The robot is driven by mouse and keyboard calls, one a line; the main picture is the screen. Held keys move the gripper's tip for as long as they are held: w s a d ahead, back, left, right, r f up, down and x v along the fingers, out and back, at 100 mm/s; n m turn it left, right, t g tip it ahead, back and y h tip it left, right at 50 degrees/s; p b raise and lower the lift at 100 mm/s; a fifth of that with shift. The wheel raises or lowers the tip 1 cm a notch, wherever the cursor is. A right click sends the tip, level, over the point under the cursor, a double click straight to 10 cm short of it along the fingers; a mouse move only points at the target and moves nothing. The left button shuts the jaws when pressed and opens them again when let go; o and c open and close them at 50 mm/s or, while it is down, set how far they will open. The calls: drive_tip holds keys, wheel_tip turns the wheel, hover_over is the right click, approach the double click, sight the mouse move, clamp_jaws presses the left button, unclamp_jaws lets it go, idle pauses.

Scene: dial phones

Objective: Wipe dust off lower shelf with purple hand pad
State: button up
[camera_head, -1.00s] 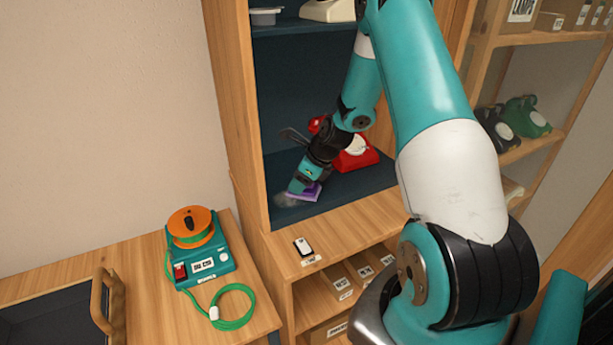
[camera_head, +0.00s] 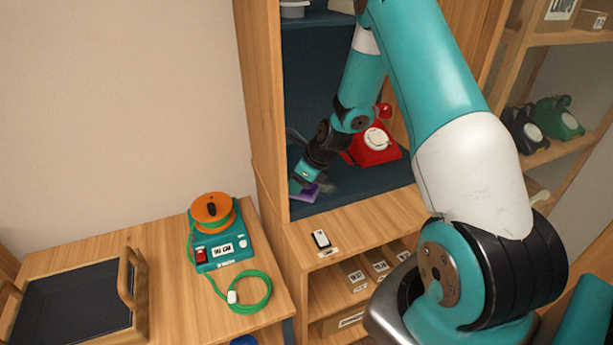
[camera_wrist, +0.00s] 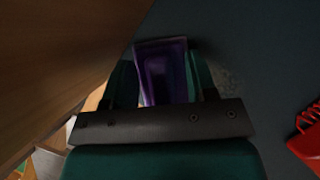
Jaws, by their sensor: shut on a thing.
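The purple hand pad (camera_head: 304,193) is at the front left of the dark blue lower shelf (camera_head: 350,186). My gripper (camera_head: 302,181) is shut on the pad and holds it low at the shelf surface. I cannot tell for certain whether the pad touches the shelf. In the wrist view the pad (camera_wrist: 163,72) sits between the two teal fingers (camera_wrist: 162,85). A grey speckled dust patch (camera_wrist: 228,80) lies on the shelf just right of the pad there. In the head view a faint grey smudge (camera_head: 328,187) shows beside the pad.
A red dial phone (camera_head: 374,147) stands on the lower shelf, right of my gripper. The cabinet's left wooden side (camera_head: 262,120) is close to the pad. A small white-and-black device (camera_head: 321,239) lies on the ledge in front. An orange-and-teal reel unit (camera_head: 214,236) stands on the side table.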

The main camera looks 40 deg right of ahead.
drive_tip(key=shift+a, duration=0.3)
drive_tip(key=shift+w+f, duration=0.15)
drive_tip(key=shift+w, duration=0.1)
drive_tip(key=shift+s+d+p, duration=0.2)
drive_tip(key=shift+d, duration=0.6)
drive_tip(key=shift+s+d+p, duration=0.25)
drive_tip(key=shift+d, duration=0.55)
drive_tip(key=shift+s+d+p, duration=0.2)
drive_tip(key=shift+d, duration=0.6)
drive_tip(key=shift+s+d+f, duration=0.1)
drive_tip(key=shift+s+d, duration=0.15)
drive_tip(key=shift+d, duration=0.4)
drive_tip(key=shift+s+d, duration=0.2)
drive_tip(key=shift+d, duration=0.4)
drive_tip(key=shift+s+d+p, duration=0.25)
drive_tip(key=shift+d+p, duration=0.05)
drive_tip(key=shift+d, duration=0.55)
drive_tip(key=shift+s+d+p, duration=0.25)
drive_tip(key=shift+d+p, duration=0.05)
drive_tip(key=shift+d, duration=0.55)
drive_tip(key=shift+r, duration=0.2)
